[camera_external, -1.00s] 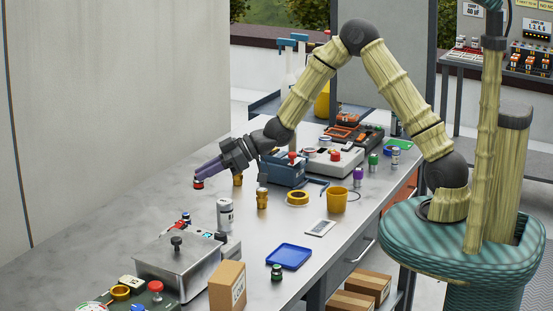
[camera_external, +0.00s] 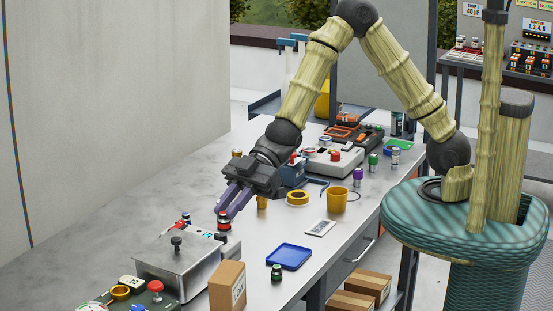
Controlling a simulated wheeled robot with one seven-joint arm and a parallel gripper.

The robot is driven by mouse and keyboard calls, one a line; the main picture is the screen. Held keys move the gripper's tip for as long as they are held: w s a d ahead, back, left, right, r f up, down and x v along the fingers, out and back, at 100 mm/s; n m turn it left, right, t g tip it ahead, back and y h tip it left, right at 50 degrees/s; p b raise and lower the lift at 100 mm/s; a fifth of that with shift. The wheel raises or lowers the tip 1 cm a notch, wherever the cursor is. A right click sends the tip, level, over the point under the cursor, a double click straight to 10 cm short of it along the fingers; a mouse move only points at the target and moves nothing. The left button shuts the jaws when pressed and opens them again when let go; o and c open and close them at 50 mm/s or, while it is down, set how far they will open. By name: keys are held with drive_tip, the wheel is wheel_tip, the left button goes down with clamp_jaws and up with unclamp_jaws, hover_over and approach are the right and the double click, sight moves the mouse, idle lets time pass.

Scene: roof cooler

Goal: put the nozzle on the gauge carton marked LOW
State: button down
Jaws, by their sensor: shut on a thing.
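My gripper (camera_external: 227,204), with purple fingers, points down over the workbench left of centre. It is shut on a small red and dark piece (camera_external: 223,223), which I take to be the nozzle; the fingers partly cover it. The held piece is just behind the right end of the steel box. The brown gauge carton (camera_external: 225,290) stands upright at the front edge of the bench, with dark lettering on its right face that is small but looks like LOW. Its top looks bare. The gripper is behind the carton and higher in the picture.
A steel box (camera_external: 175,262) with a black knob lies between gripper and carton on the left. A blue tray (camera_external: 289,256) and a small dark green-topped jar (camera_external: 276,272) are right of the carton.

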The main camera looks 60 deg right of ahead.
hover_over(233, 268)
drive_tip(key=shift+f, duration=3.15)
drive_tip(key=shift+f, duration=0.1)
drive_tip(key=shift+f, duration=1.8)
drive_tip(key=shift+f, duration=0.15)
drive_tip(key=c, duration=1.3)
unclamp_jaws()
drive_tip(key=shift+c, duration=0.2)
